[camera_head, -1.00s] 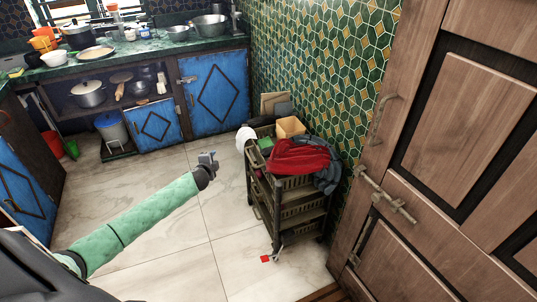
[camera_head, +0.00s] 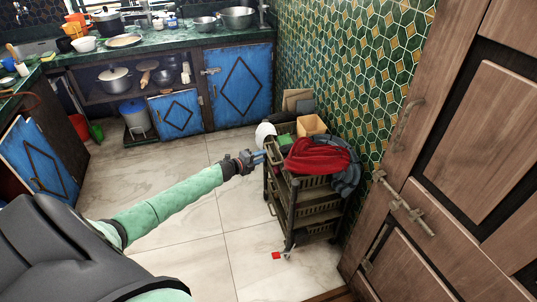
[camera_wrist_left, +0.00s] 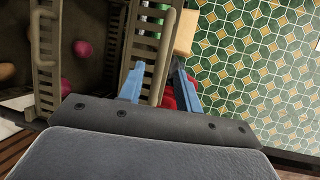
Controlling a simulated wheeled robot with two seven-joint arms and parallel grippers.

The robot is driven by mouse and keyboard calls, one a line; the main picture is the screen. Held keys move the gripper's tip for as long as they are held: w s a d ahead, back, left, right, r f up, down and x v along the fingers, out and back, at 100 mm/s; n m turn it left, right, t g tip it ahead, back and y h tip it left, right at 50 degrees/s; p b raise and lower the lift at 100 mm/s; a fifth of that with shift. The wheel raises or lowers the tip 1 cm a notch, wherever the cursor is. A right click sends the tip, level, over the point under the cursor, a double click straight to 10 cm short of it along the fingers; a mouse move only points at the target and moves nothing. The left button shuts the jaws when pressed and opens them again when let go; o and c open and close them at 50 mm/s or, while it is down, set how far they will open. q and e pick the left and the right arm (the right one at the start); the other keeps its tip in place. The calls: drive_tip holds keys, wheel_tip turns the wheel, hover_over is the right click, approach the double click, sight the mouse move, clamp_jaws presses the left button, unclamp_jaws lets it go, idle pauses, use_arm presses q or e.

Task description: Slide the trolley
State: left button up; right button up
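The trolley (camera_head: 292,222) is a dark, tiered basket rack standing upright on the floor by the green tiled wall. A red cloth (camera_head: 316,156), a grey cloth and a tan box (camera_head: 311,125) lie on top. My left gripper (camera_head: 262,157) is at the trolley's upper left side. In the left wrist view, its blue fingers (camera_wrist_left: 157,72) are apart, with a trolley handle bar (camera_wrist_left: 166,45) showing between them. I cannot tell whether they touch the bar. My right gripper is out of view.
A wooden door (camera_head: 470,130) with a bolt is close on the right. Blue cabinets (camera_head: 238,88) and a green counter (camera_head: 150,45) run along the back. A small red object (camera_head: 276,255) lies by the trolley's foot. The tiled floor left of the trolley is clear.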

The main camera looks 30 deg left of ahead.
sight(268, 154)
use_arm(q)
drive_tip(key=shift+p+x, duration=0.35)
drive_tip(key=shift+x, duration=2.2)
clamp_jaws()
